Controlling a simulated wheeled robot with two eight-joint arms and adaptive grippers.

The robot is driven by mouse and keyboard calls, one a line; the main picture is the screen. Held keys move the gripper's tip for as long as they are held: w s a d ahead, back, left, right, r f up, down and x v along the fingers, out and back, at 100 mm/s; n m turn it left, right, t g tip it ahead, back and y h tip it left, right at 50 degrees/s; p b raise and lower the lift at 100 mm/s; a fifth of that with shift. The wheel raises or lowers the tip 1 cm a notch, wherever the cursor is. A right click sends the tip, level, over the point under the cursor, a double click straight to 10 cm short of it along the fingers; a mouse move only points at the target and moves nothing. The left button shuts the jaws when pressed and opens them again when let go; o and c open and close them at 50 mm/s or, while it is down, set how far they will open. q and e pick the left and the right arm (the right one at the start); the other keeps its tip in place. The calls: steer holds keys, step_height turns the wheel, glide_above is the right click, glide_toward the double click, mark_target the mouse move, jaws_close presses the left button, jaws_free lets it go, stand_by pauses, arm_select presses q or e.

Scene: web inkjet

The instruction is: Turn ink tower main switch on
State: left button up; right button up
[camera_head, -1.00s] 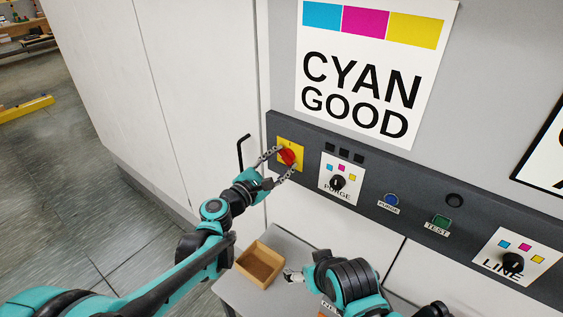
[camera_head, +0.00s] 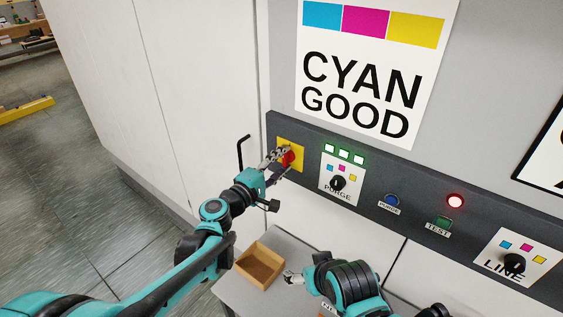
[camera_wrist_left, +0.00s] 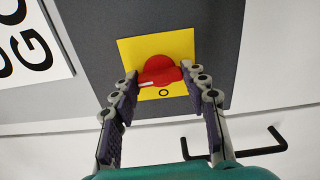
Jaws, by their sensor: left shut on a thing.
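The main switch is a red knob (camera_head: 287,158) on a yellow plate (camera_head: 297,151) at the left end of the dark panel. In the left wrist view the red knob (camera_wrist_left: 160,71) sits on the yellow plate (camera_wrist_left: 183,42), with a white pointer mark toward the left and a black "O" below. My left gripper (camera_head: 284,158) is shut on the knob, its fingers on either side of it; its fingertips (camera_wrist_left: 162,77) also show in the left wrist view.
The panel (camera_head: 412,214) also carries a purge selector (camera_head: 337,184), three lit green lamps (camera_head: 344,154), a lit red lamp (camera_head: 455,201), blue and green buttons and a line selector (camera_head: 514,262). A black hooked handle (camera_head: 241,152) projects left of the switch. A wooden tray (camera_head: 246,274) sits below.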

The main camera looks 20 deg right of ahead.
arm_select(q)
steer(key=shift+m, duration=0.5)
steer(key=o, duration=1.2)
steer(key=shift+c, duration=0.2)
steer(key=shift+s+a, duration=0.1)
steer(key=v, duration=1.1)
steer(key=shift+s+a, duration=0.3)
